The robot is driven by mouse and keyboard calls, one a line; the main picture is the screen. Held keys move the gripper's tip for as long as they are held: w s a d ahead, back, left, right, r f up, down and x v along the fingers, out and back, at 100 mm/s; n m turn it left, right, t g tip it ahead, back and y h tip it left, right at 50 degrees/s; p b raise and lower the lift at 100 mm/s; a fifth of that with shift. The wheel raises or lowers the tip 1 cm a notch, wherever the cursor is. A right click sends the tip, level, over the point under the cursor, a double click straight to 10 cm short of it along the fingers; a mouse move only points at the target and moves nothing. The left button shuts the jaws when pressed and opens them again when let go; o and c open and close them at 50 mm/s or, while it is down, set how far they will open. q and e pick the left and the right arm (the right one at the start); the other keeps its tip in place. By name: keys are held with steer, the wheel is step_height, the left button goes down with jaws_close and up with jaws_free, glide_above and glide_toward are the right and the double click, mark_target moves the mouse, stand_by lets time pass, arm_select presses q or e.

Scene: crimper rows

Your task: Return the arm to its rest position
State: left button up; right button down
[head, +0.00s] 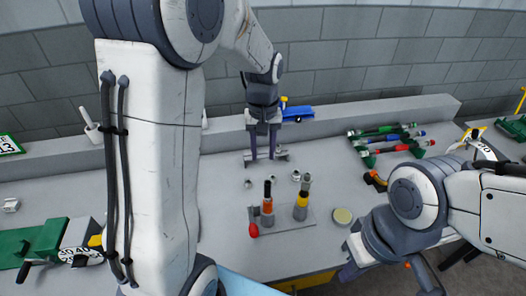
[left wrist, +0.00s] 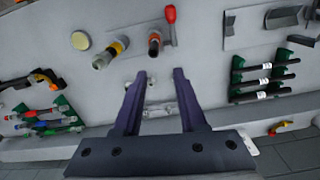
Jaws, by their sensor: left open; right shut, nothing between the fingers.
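My left arm crosses the head view in front of the bench. Its gripper (head: 263,154) points down over the back middle of the bench, near a small grey fixture (head: 281,154). In the left wrist view the same gripper (left wrist: 159,76) has its two dark fingers spread apart, with nothing held between them. My right arm comes in from the right. Its gripper (head: 348,270) is low at the bench's front edge, with dark fingers together and only partly visible; I see nothing held in it.
A grey plate (head: 283,220) holds an orange-banded and a yellow-banded tool upright, with a red knob beside it. A round yellowish disc (head: 343,216) lies right of it. Green racks (head: 395,151) with coloured tools stand at right. A raised ledge (head: 340,113) runs along the back.

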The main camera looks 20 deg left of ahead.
arm_select(q)
steer(key=shift+r, duration=0.35)
steer(key=s+d+m+b, duration=0.2)
steer(key=s+d+m, duration=0.4)
steer(key=s+d, duration=0.45)
steer(key=s+d+f+m, duration=0.1)
steer(key=s+d+m, duration=0.1)
steer(key=s, duration=0.4)
steer(key=s+d+f+m+h+b, duration=0.1)
steer(key=s+d+m, duration=0.2)
steer(key=s, duration=0.3)
steer(key=shift+s+m, duration=0.25)
steer(key=shift+m, duration=0.65)
steer(key=shift+f, duration=0.1)
